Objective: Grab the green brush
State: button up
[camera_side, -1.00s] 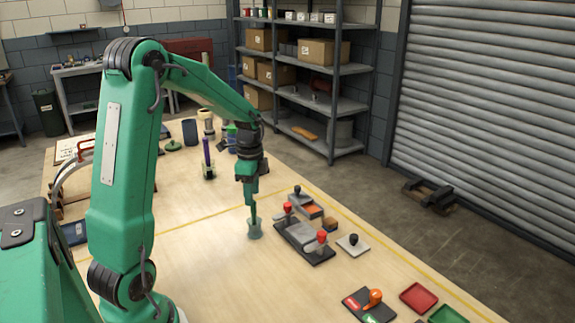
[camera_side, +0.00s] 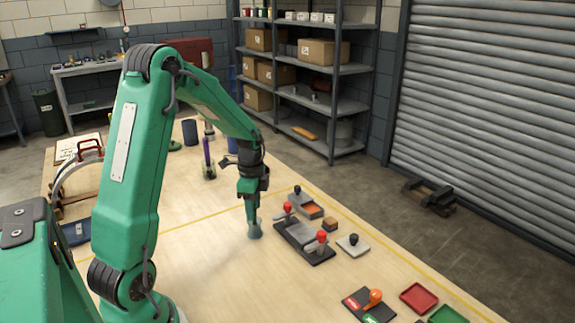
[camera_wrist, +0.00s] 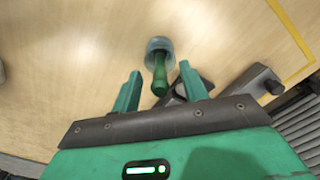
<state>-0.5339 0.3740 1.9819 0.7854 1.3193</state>
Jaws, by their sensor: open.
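The green brush (camera_wrist: 160,74) stands in a small bluish see-through cup (camera_wrist: 158,45), its handle pointing up toward the wrist camera. The cup also shows on the table in the side view (camera_side: 255,231). My gripper (camera_wrist: 160,68) is open, with one green finger on each side of the handle and visible gaps between. In the side view my gripper (camera_side: 252,212) hangs pointing down just over the cup and hides most of the brush. The brush's lower end is hard to make out inside the cup.
A dark fixture with red-knobbed clamps (camera_side: 304,240) stands close to the right of the cup. A grey plate with a black knob (camera_side: 353,245) lies beyond it. A red tray (camera_side: 418,298) is at the front right.

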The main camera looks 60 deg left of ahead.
grip_shut()
jog(key=shift+r, duration=0.1)
dwell(0.4)
jog(key=shift+r, duration=4.95)
